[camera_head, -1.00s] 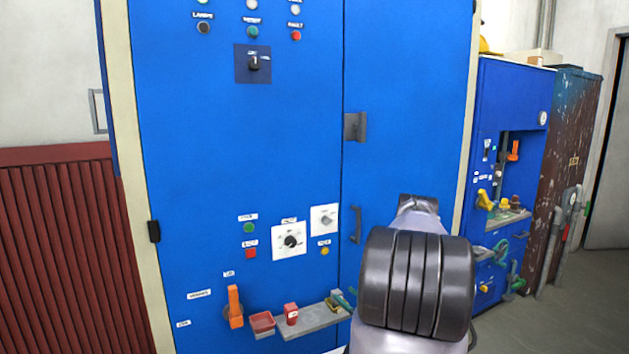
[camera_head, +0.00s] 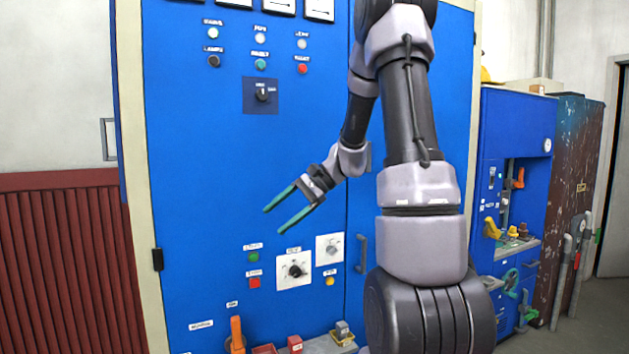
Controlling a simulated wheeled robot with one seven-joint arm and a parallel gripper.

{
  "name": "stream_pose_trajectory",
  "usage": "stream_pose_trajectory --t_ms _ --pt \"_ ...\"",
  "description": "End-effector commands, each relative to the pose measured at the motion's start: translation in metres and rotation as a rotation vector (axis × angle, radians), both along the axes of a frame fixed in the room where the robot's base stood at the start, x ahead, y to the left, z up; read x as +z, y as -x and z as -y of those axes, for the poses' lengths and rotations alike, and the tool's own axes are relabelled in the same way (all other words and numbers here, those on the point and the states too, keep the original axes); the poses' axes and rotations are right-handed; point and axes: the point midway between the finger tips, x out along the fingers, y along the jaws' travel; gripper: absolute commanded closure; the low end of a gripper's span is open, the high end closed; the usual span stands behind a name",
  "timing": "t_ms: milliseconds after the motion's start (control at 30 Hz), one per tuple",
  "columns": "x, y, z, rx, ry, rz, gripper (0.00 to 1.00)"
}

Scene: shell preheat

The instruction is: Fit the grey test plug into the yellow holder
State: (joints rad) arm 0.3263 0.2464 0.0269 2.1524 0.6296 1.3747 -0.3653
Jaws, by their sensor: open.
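My gripper (camera_head: 274,221) is open and empty, its two green fingers spread in front of the blue cabinet door, pointing down left. A small grey block (camera_head: 342,328), which looks like the test plug, stands upright at the right end of the small shelf at the bottom of the view. A little yellow, likely the holder (camera_head: 344,340), shows low around the block. I cannot tell how deep the block sits in it. The gripper is well above and left of the block, apart from it.
A red block (camera_head: 295,344) stands on the shelf (camera_head: 318,346), left of the grey block. An orange handle (camera_head: 236,334) juts out further left. Knobs and buttons line the door (camera_head: 210,150). A second blue cabinet (camera_head: 515,115) stands at the right.

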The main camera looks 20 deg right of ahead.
Motion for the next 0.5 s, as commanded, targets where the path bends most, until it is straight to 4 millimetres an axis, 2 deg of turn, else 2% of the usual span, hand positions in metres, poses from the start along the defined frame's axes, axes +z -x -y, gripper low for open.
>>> stream_pose_trajectory --t_ms 33,200,500 --pt "0.016 0.017 -0.008 0.04 0.068 0.04 0.23" --pt "0.05 0.073 -0.017 0.144 0.301 0.165 0.23" --pt "0.096 0.158 -0.009 0.242 0.678 0.463 0.23"
